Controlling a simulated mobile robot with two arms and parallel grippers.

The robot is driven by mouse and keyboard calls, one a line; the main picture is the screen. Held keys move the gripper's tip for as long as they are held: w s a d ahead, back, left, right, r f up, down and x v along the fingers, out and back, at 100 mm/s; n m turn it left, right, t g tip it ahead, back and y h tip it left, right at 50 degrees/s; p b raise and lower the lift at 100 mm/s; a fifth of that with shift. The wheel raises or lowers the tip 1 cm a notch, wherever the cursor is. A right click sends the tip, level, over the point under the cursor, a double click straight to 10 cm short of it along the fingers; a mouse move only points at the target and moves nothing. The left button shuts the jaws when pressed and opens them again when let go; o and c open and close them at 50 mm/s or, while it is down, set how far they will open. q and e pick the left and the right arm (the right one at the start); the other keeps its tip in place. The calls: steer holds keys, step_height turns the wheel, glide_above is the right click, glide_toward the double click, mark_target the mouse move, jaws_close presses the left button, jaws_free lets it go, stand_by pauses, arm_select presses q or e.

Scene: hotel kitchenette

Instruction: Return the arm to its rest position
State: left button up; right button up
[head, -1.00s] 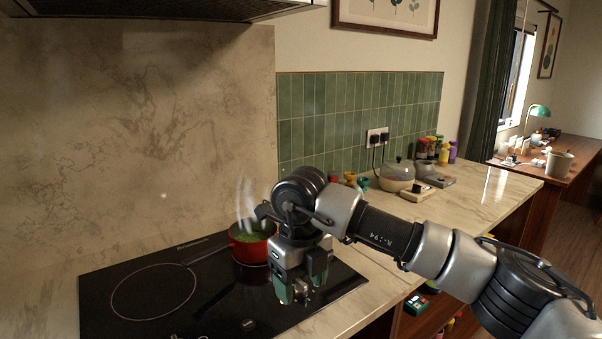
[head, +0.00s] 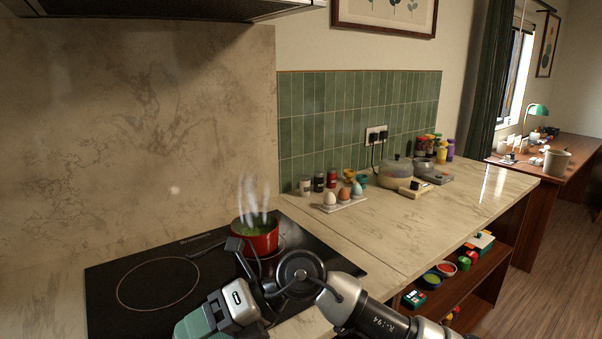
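My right arm (head: 375,318) comes in from the lower right and is bent low in front of the hob. My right gripper (head: 203,322) is at the bottom edge of the head view, over the front of the black hob (head: 135,262). It points down and to the left. Its fingertips are cut off by the frame, so its opening is hidden. I see nothing held in the part that shows. My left gripper is out of view.
A steaming red pot (head: 262,240) with green contents stands on the hob just behind my arm. An egg tray (head: 345,202), small jars (head: 319,181) and a lidded pot (head: 396,172) stand on the counter (head: 440,215). Open shelves (head: 475,275) lie below it.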

step_height(320, 180, up, 6)
steer(key=d+r+m+t+y, duration=0.1)
steer(key=d+m+t+y, duration=0.1)
steer(key=m+t+y, duration=0.5)
steer(key=w+d+f+m+t+y, duration=0.15)
steer(key=w+d+m+t, duration=0.35)
steer(key=m+t, duration=0.7)
steer(key=d+f+m+t+h, duration=0.2)
steer(key=d+f+m+h, duration=1.4)
steer(key=d+m+h, duration=0.3)
steer(key=s+d+f+m+g+h, duration=0.1)
steer(key=s+d+f+m+g, duration=0.15)
steer(key=s+f+g, duration=0.4)
steer(key=s+d+f+m+g, duration=0.1)
steer(key=s+d+f+g, duration=0.2)
steer(key=s, duration=0.6)
steer(key=s+d+f+m+g+h, duration=0.1)
steer(key=s+d+f+g, duration=0.2)
steer(key=s+f, duration=0.4)
step_height(320, 180, down, 24)
steer(key=s+g+p, duration=0.1)
steer(key=s+g, duration=0.1)
steer(key=s+d+f+p, duration=0.1)
steer(key=s+d+f, duration=0.1)
steer(key=s+f, duration=1.2)
steer(key=shift+s+d+f+g, duration=0.25)
steer(key=shift+s+d+g, duration=0.15)
steer(key=shift+s, duration=0.65)
